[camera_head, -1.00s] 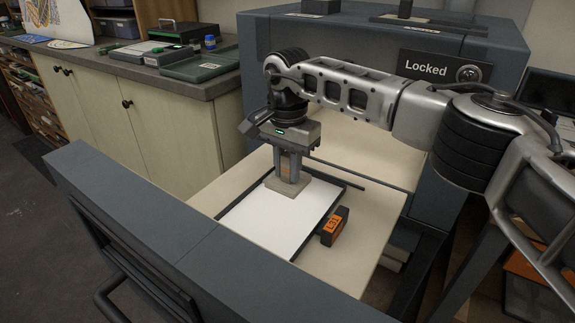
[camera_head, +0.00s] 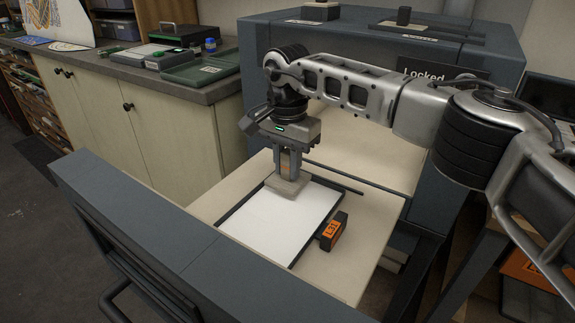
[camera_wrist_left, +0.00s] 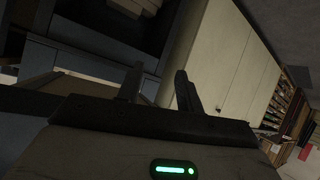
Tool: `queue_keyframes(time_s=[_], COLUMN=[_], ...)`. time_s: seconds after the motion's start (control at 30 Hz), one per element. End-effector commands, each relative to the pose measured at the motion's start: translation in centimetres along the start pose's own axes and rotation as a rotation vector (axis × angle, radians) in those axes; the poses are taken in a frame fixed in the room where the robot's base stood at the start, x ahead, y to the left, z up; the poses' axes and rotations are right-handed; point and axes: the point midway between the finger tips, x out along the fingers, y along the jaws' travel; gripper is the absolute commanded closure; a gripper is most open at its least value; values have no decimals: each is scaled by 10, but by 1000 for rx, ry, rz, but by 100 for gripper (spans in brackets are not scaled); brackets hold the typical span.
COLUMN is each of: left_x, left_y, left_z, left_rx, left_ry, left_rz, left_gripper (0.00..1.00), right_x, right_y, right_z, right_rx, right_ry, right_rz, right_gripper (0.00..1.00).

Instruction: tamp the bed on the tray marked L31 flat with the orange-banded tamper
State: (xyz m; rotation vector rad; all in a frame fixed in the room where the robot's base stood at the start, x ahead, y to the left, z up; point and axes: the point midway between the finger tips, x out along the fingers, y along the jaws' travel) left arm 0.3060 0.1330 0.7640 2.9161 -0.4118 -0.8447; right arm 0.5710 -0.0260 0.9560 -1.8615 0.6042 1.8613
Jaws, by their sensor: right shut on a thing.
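The tray (camera_head: 323,240) has a dark rim and a flat-looking white bed (camera_head: 270,226). An orange label reading L31 (camera_head: 332,230) is on a dark block at its right side. My right gripper (camera_head: 289,172) points down over the far end of the tray and is shut on the tamper. The tamper's pale rectangular foot (camera_head: 287,188) is at the far end of the bed; I cannot tell whether it touches. Its orange band is mostly hidden between the fingers. In the left wrist view, my left gripper (camera_wrist_left: 158,88) has its fingers apart with nothing between them.
The tray lies on a pale shelf (camera_head: 350,280) before a blue-grey cabinet with a "Locked" sign (camera_head: 440,70). A blue-grey bar (camera_head: 215,255) runs along the near left. A counter (camera_head: 205,90) with green trays stands at the back left.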

Motion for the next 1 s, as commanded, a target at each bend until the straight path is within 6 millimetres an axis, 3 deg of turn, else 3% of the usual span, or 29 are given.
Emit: queue_keyframes(time_s=[0.37, 0.8, 1.0], left_x=[-1, -16, -16], left_y=[0, 5, 5], left_z=[-1, -26, -29], left_rx=[0, 0, -2], left_ry=[-2, -2, 7], left_rz=[0, 0, 1], left_gripper=[64, 64, 64], right_x=[-3, -41, -42], right_y=[0, 0, 0], right_z=[0, 0, 0], right_rx=[0, 0, 0], right_ry=[0, 0, 0], right_rz=[-1, -1, 0], right_gripper=[96, 96, 96])
